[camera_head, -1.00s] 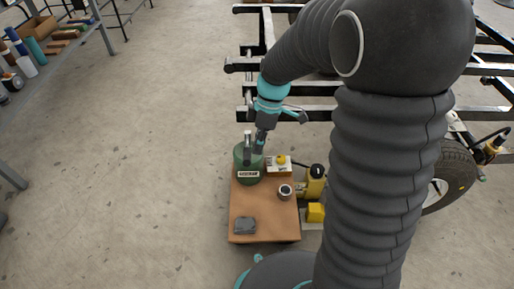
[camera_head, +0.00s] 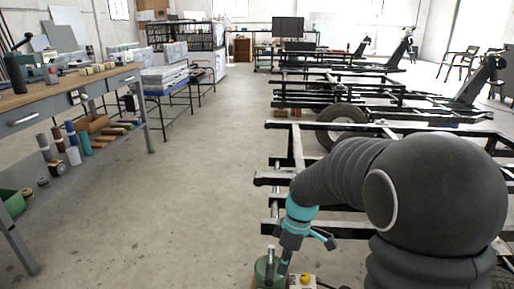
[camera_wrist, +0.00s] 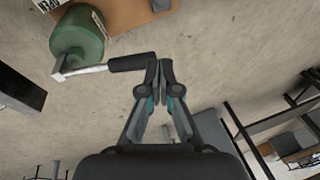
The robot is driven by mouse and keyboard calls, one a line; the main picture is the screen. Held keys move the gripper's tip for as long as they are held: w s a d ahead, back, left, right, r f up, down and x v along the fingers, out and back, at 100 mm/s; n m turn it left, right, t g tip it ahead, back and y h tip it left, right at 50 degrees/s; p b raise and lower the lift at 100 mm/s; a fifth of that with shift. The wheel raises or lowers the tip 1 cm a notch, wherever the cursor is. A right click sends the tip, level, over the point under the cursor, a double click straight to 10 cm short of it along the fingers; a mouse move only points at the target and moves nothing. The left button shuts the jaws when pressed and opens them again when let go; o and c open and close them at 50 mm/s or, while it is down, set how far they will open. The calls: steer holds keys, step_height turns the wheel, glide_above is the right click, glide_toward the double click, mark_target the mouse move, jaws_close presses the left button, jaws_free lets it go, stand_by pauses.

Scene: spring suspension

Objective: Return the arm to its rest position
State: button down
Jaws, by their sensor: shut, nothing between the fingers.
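My arm, in a dark ribbed cover, fills the lower right of the head view. My gripper (camera_head: 283,268) points down beside a green canister (camera_head: 262,270) at the bottom edge. In the wrist view my gripper (camera_wrist: 160,66) is shut, its fingertips together with nothing between them. The green canister (camera_wrist: 78,38) is at the upper left there. A tool with a black handle (camera_wrist: 132,62) and a pale metal shaft reaches from the canister towards the fingertips. I cannot tell whether the handle touches them.
Black metal chassis frames (camera_head: 400,98) with wheels stand at the right, close to the arm. A workbench (camera_head: 75,90) with shelves is at the left. The concrete floor (camera_head: 180,200) between them is clear. A brown board (camera_wrist: 122,14) shows in the wrist view.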

steer(key=s+d+r+m+t+h+p, duration=0.1)
steer(key=s+d+r+m+t+p, duration=0.1)
steer(key=s+r+m, duration=0.5)
steer(key=s+d+r+m+t+h+p, duration=0.1)
steer(key=s+d+r+m+t+p, duration=0.2)
steer(key=s+r, duration=0.7)
steer(key=d+r+m+t, duration=0.2)
steer(key=d+m, duration=0.1)
steer(key=shift+s+r+m+t+h+p, duration=0.3)
steer(key=shift+s+r+m+p, duration=0.05)
steer(key=shift+s+m, duration=0.05)
steer(key=shift+d, duration=0.2)
